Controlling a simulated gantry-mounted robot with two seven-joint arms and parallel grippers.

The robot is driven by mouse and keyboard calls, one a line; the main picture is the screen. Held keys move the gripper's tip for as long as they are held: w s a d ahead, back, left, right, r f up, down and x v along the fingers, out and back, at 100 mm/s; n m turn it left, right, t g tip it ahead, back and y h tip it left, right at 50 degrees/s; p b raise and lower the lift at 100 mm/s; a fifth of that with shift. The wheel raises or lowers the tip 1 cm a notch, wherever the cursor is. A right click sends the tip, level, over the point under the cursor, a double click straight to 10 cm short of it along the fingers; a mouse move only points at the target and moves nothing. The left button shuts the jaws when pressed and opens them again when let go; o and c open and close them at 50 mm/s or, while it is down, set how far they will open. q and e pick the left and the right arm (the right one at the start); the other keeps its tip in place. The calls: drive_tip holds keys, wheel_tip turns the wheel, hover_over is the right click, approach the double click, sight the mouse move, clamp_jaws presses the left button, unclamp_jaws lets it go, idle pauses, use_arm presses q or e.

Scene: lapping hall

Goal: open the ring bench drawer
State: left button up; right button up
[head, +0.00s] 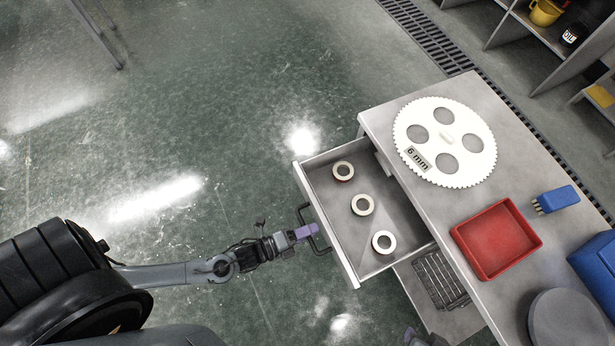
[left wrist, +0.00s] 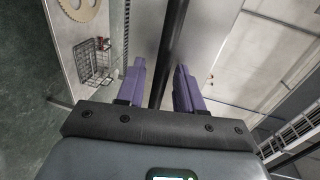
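The ring bench drawer (head: 322,222) stands pulled well out from the grey bench (head: 375,122) in the head view. Three pale rings (head: 362,205) lie inside it. My left gripper (head: 308,231) is at the dark handle (head: 321,249) on the drawer front. In the left wrist view its two purple fingers (left wrist: 160,88) stand apart on either side of the dark handle bar (left wrist: 167,55), with gaps showing; it looks open. A small part of what looks like my right gripper (head: 427,339) shows at the bottom edge of the head view; its fingers are unclear.
On the bench top are a white toothed disc (head: 445,141) marked 6 mm, a red tray (head: 497,239), a blue brush (head: 557,199) and a grey round block (head: 570,320). A wire basket (head: 440,281) is below, beside the drawer.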

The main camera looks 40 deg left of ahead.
use_arm(q)
drive_tip(key=shift+s, duration=0.1)
drive_tip(key=p+v, duration=0.1)
drive_tip(key=v, duration=0.9)
drive_tip(key=shift+s+a+p, duration=0.2)
drive_tip(key=shift+s+p, duration=0.05)
drive_tip(key=shift+p, duration=0.15)
drive_tip(key=shift+w+r, duration=0.1)
drive_tip(key=shift+r, duration=0.05)
